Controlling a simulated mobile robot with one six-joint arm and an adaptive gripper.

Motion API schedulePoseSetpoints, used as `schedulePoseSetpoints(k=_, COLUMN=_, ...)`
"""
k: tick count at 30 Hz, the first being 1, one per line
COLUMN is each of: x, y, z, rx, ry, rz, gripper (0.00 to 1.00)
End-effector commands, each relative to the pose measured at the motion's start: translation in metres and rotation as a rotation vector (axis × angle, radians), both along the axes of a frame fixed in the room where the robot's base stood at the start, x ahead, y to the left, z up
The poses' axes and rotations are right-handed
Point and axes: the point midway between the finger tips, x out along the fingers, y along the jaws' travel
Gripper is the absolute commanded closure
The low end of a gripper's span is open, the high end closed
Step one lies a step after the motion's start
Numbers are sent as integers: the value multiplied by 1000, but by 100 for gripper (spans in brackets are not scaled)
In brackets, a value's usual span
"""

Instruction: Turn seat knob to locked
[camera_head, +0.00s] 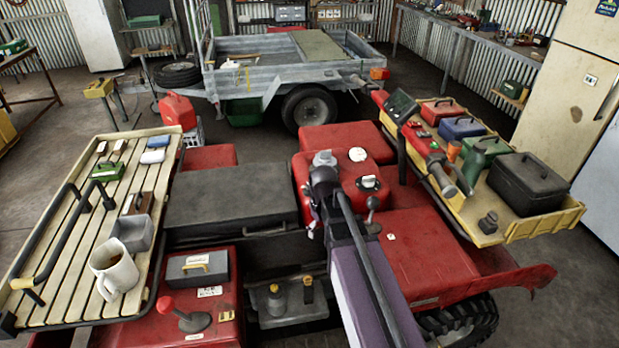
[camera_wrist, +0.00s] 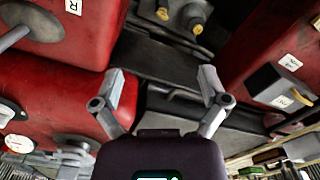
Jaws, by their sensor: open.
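My gripper (camera_wrist: 160,82) is open and empty in the wrist view, its two grey fingers spread above a dark gap by the seat. No part is clearly marked as the seat knob. A grey knob-like fitting (camera_head: 324,159) stands on the red housing, and likely shows again in the wrist view (camera_wrist: 70,143). A grey ball lever (camera_head: 372,204) is nearer. My arm partly hides this area.
A slatted rack (camera_head: 75,225) with a mug (camera_head: 113,270) stands left. A yellow tray (camera_head: 550,215) with several toolboxes stands right. A trailer (camera_head: 250,75) stands behind.

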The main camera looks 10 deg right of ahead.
Motion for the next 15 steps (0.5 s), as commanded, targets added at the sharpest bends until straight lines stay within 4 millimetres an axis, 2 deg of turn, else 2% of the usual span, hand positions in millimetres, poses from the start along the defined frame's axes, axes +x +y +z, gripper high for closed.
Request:
schedulePoseSetpoints(k=1, x=24, y=0, z=21, rx=0, ry=0, rz=73, gripper=6)
schedulePoseSetpoints(k=15, x=158, y=-1, z=108, rx=0, ry=0, rz=803, gripper=6)
